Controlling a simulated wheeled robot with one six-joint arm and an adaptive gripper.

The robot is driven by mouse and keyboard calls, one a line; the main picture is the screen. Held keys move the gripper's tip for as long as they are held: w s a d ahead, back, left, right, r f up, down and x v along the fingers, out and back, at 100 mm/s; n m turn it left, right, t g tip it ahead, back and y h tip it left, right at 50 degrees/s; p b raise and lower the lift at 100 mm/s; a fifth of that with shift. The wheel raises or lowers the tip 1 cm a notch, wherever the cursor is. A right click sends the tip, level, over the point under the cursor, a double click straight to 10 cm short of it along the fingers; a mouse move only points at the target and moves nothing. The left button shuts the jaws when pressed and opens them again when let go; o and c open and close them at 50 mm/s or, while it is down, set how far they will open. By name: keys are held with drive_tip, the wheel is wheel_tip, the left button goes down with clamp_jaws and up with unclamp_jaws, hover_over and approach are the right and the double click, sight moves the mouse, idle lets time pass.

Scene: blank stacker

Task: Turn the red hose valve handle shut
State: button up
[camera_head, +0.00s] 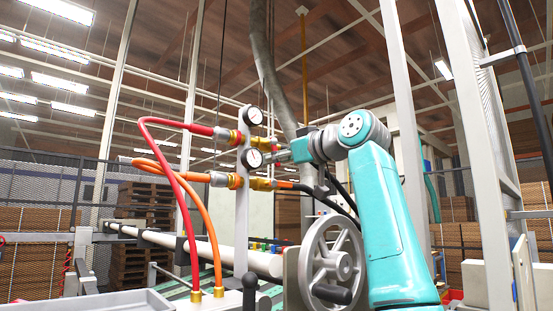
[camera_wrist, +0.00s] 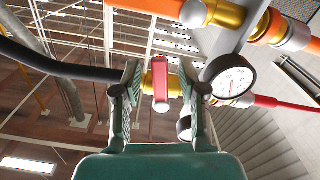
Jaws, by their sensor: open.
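The red valve handle (camera_wrist: 161,84) shows in the wrist view on a brass fitting (camera_wrist: 147,84). It lies between the two fingers of my gripper (camera_wrist: 160,78), which are open on either side of it. I cannot tell whether either finger touches it.
Two round gauges, upper (camera_head: 254,115) and lower (camera_head: 254,158), sit on the grey post (camera_head: 242,205). An orange hose (camera_head: 200,210) runs below the red one. A black hose (camera_wrist: 60,66) passes close to the left finger. A grey handwheel (camera_head: 332,262) stands below my arm.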

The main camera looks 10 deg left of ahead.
drive_tip(key=shift+w+a, duration=0.25)
drive_tip(key=shift+a, duration=0.1)
drive_tip(key=shift+c, duration=0.3)
clamp_jaws()
drive_tip(key=shift+s+a+f+m, duration=0.1)
drive_tip(key=shift+s+a+m, duration=0.1)
drive_tip(key=shift+m, duration=0.6)
drive_tip(key=shift+s+a+m, duration=0.1)
drive_tip(key=shift+s+m, duration=0.1)
drive_tip(key=shift+m, duration=0.6)
drive_tip(key=shift+o, duration=0.3)
unclamp_jaws()
